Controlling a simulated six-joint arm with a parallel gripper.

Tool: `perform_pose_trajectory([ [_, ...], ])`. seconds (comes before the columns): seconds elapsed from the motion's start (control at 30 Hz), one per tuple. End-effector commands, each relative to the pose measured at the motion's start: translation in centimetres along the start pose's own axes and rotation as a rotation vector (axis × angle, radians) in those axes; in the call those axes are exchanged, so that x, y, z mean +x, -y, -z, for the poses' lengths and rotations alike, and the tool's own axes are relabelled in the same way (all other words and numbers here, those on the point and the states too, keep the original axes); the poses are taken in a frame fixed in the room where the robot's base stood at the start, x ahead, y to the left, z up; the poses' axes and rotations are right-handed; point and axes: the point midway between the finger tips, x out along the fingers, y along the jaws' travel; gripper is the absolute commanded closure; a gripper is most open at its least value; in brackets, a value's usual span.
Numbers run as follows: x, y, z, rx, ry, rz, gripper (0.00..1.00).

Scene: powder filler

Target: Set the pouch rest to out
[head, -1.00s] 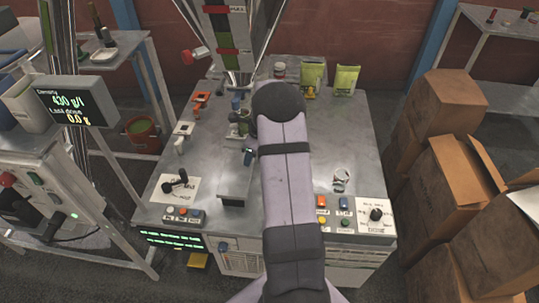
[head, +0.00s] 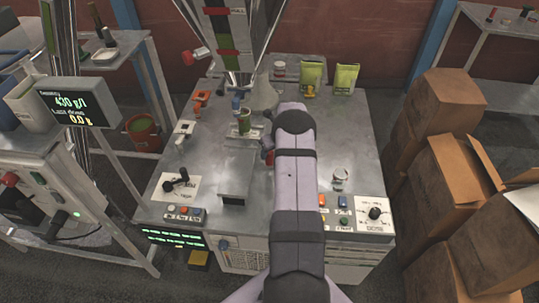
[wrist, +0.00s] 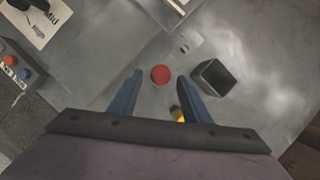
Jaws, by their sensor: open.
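My gripper (wrist: 160,78) is open, its two blue fingers pointing down toward the table top. In the wrist view a round red knob (wrist: 160,74) shows in the gap between the fingertips; I cannot tell the height between them. A small red thing (head: 267,156), perhaps the same knob, shows beside my arm in the head view, where the arm hides my fingers. A grey raised plate (head: 237,174), possibly the pouch rest, stands below the filler spout, left of my arm. I cannot tell whether the knob belongs to it.
A dark square block (wrist: 214,77) stands right of my fingers in the wrist view. A lever on a white card (head: 177,182) is at the left, a dial (head: 375,213) at the front right. Green pouches (head: 345,79) stand at the back.

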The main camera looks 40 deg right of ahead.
Motion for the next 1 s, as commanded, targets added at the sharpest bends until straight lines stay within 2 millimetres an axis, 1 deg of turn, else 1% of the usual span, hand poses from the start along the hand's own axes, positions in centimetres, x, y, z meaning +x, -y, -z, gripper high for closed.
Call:
perform_pose_trajectory([
  [0.2,2.4,0.0,0.1,-0.001,-0.001,-0.001,0.56],
  [0.4,3.8,0.0,0.0,-0.002,-0.001,0.000,0.56],
  [0.6,4.3,0.0,0.0,-0.002,0.000,0.000,0.56],
  [0.87,4.3,0.0,0.0,-0.002,0.000,0.000,0.56],
  [0.9,4.3,0.0,0.0,-0.002,0.000,0.000,0.66],
  [0.97,4.3,0.0,0.0,-0.002,0.000,0.000,0.80],
  [1.0,4.3,0.0,0.0,-0.002,0.000,0.000,0.90],
])
